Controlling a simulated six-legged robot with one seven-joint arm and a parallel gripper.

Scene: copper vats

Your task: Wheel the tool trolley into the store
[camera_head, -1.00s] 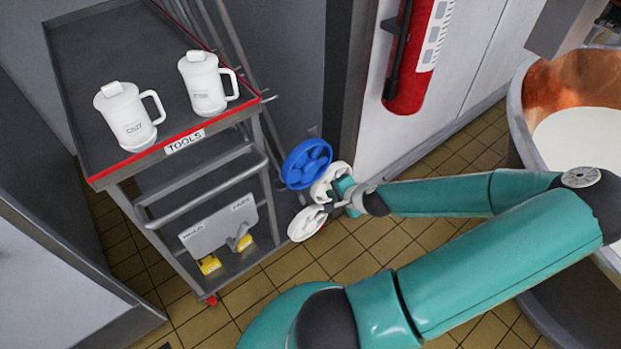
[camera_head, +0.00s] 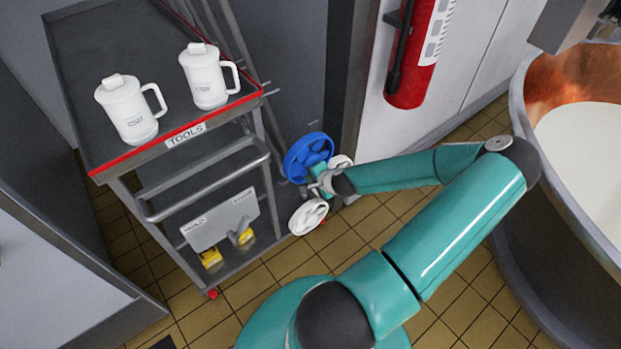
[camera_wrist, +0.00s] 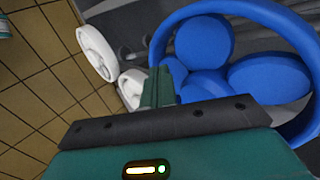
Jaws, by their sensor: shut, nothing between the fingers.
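The tool trolley (camera_head: 150,155) stands at the left in the head view, a grey metal cart with a red front edge, a "TOOLS" label and a push bar (camera_head: 205,190) below its top. My gripper (camera_head: 318,175) is shut and empty, to the right of the trolley and apart from the bar. In the head view it overlaps a blue spoked wheel (camera_head: 308,150), with a white wheel (camera_head: 307,217) just below. In the wrist view the shut fingers (camera_wrist: 158,88) point toward the blue wheel (camera_wrist: 205,45); I cannot tell whether they touch it. The store is not clearly identifiable.
Two white lidded jugs (camera_head: 130,112) (camera_head: 207,80) stand on the trolley top. A grey sign and yellow items sit on its lower shelf. A red extinguisher (camera_head: 415,55) hangs on the wall. A copper vat (camera_head: 515,110) stands at the right. Tiled floor is open in front.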

